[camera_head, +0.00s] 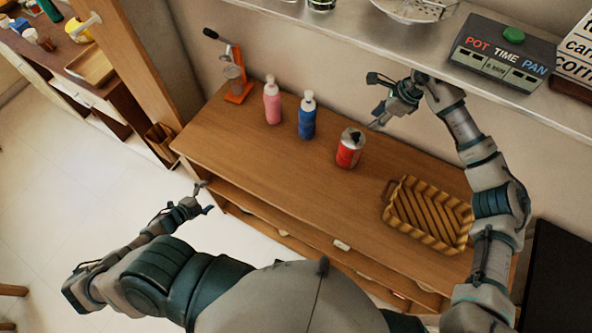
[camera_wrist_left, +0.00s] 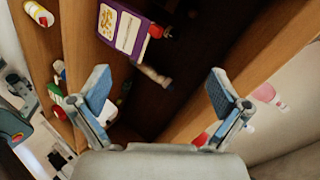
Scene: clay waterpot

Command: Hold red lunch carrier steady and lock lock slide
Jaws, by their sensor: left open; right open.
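The red lunch carrier (camera_head: 348,152), a red cylinder with a silvery top, stands upright on the wooden cabinet top. A small dark part shows on its lid; whether it is the lock slide, and how it is set, is too small to tell. My right gripper (camera_head: 374,102) is open and empty, above and right of the carrier, apart from it. My left gripper (camera_head: 203,198) is open and empty in front of the cabinet's left end, well away from the carrier. In the left wrist view its two blue-padded fingers (camera_wrist_left: 160,94) are spread with nothing between them touching.
A pink bottle (camera_head: 272,100), a blue bottle (camera_head: 307,118) and an orange stand (camera_head: 239,92) stand left of the carrier. A woven basket (camera_head: 430,212) sits at the right. A metal shelf (camera_head: 400,38) overhangs the back. A purple box (camera_wrist_left: 122,30) shows in the left wrist view.

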